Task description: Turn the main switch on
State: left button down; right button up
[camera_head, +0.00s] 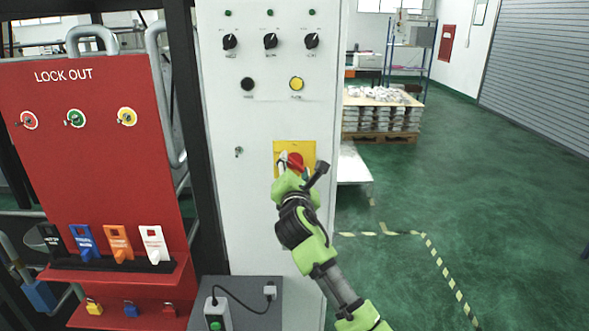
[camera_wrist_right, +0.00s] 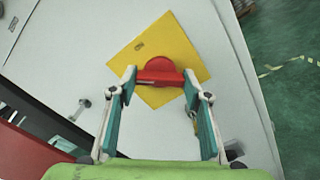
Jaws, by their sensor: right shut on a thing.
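The main switch is a red rotary knob (camera_head: 295,161) on a yellow square plate (camera_head: 279,147), low on the white cabinet's front. My right gripper (camera_head: 292,168) is at the knob and partly covers it in the head view. In the right wrist view the red knob (camera_wrist_right: 159,70) sits between the two fingertips of my right gripper (camera_wrist_right: 159,78), with its grip bar running from finger to finger. The yellow plate (camera_wrist_right: 185,38) lies behind it, and looks tilted in that view. The gripper is shut on the knob. My left gripper is not in view.
A red lock-out board (camera_head: 90,150) with tags and padlocks stands left of the white cabinet (camera_head: 225,120). A grey box (camera_head: 262,300) with a cable is below. Green floor (camera_head: 400,200) is open at the right, with a loaded pallet (camera_head: 380,138) behind.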

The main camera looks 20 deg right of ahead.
jog(key=m+b, duration=0.2)
jog(key=m, duration=0.3)
jog(key=shift+f+m, duration=0.15)
jog(key=shift+m, duration=0.15)
jog(key=shift+m+b, duration=0.8)
jog(key=shift+m, duration=1.3)
jog(key=o, duration=1.1)
jog(key=shift+s, duration=0.1)
jog(key=v, duration=1.1)
jog(key=shift+s+a, duration=0.2)
jog(key=shift+s, duration=0.15)
